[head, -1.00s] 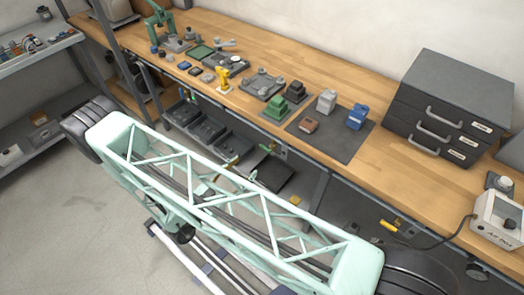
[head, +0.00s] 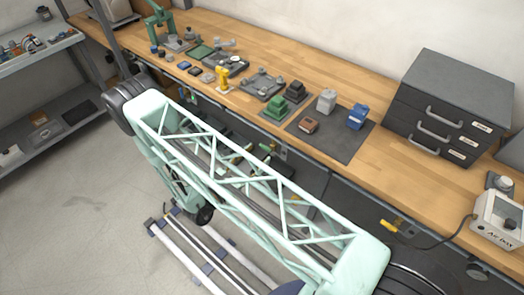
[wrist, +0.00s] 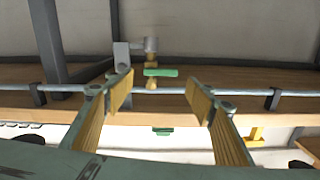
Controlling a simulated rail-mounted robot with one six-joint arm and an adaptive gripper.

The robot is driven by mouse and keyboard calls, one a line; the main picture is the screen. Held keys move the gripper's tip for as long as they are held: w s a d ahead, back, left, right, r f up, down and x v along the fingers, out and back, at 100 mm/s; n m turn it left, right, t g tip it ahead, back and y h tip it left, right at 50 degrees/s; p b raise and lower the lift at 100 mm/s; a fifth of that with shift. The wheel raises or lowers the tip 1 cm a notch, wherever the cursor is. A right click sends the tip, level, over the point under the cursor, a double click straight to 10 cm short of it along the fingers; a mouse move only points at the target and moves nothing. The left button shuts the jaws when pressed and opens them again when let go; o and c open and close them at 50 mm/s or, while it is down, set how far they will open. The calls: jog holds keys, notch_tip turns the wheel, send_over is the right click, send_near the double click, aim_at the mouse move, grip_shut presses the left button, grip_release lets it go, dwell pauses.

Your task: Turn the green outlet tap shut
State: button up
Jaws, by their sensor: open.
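In the wrist view a green tap handle (wrist: 161,72) lies crosswise on a brass fitting, with a grey cylindrical part above it. It shows between and beyond the fingertips of my gripper (wrist: 160,92), which is open and empty; neither finger appears to touch it. A second, smaller green piece (wrist: 162,131) shows lower down between the fingers; I cannot tell what it belongs to. In the head view a green handle (head: 266,147) shows under the bench's front edge, partly behind my arm. My gripper is hard to make out there.
A grey pipe (wrist: 70,90) runs across the wrist view on brackets. A yellow tap (wrist: 256,135) is at right; a yellow handle (head: 388,225) shows below the bench edge in the head view. The wooden bench (head: 330,95) carries tools, small blocks and a dark drawer cabinet (head: 450,100).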

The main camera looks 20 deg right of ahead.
aim_at(264, 148)
jog(key=shift+x, duration=1.95)
jog(key=c, duration=0.8)
jog(key=shift+c, duration=0.2)
jog(key=shift+f+n+b, duration=0.15)
jog(key=shift+n+b, duration=0.25)
jog(key=shift+n, duration=0.4)
jog(key=o, duration=0.8)
jog(key=shift+o, duration=0.2)
jog(key=shift+a, duration=0.15)
